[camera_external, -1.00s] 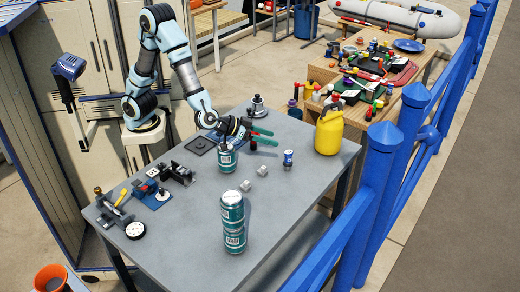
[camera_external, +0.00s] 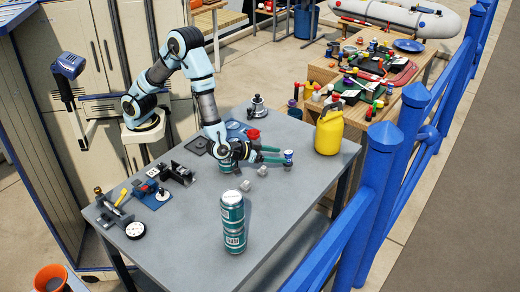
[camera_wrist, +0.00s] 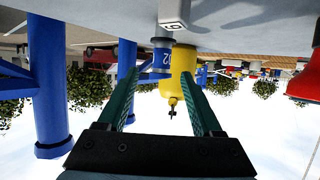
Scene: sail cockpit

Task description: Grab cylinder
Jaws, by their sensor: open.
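A small blue cylinder (camera_external: 288,158) with a white top stands on the grey table. My gripper (camera_external: 278,156) is low over the table, pointing right, with its green fingers reaching to the cylinder. In the wrist view, which looks upside down, the blue cylinder (camera_wrist: 162,57) shows between the two spread fingers of my gripper (camera_wrist: 158,60), with a "12" on its side. The fingers are open. I cannot tell how far the cylinder lies between them or whether they touch it.
Pale cubes (camera_external: 262,171) lie just in front of my gripper. Stacked green cans (camera_external: 233,222) stand nearer the front. A yellow jug (camera_external: 329,131) stands behind the cylinder to the right. A red object (camera_external: 253,135) is behind my gripper. The table's right front is clear.

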